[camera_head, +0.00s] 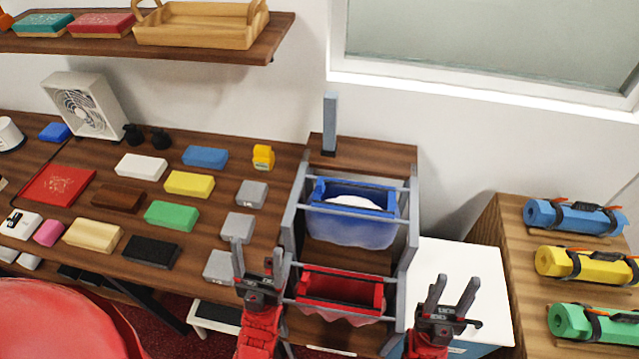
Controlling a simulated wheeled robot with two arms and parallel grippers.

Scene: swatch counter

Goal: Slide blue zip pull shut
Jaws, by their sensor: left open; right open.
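A blue-framed pouch (362,233) hangs in a grey rack (412,228) at the centre. Its top looks open, with something white inside. I cannot make out a separate blue zip pull on it. A red-framed pouch (340,292) hangs lower and nearer in the same rack. My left gripper (259,262) is open and empty, left of the red pouch and below left of the blue one in the picture. My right gripper (452,293) is open and empty, right of the rack. Neither gripper appears to touch a pouch.
Several coloured blocks, such as a green one (172,215), and grey blocks (238,227) lie on the wooden counter left of the rack. A white cabinet top (455,265) is clear at right. Rolled mats (575,217) lie on a wooden stand at far right.

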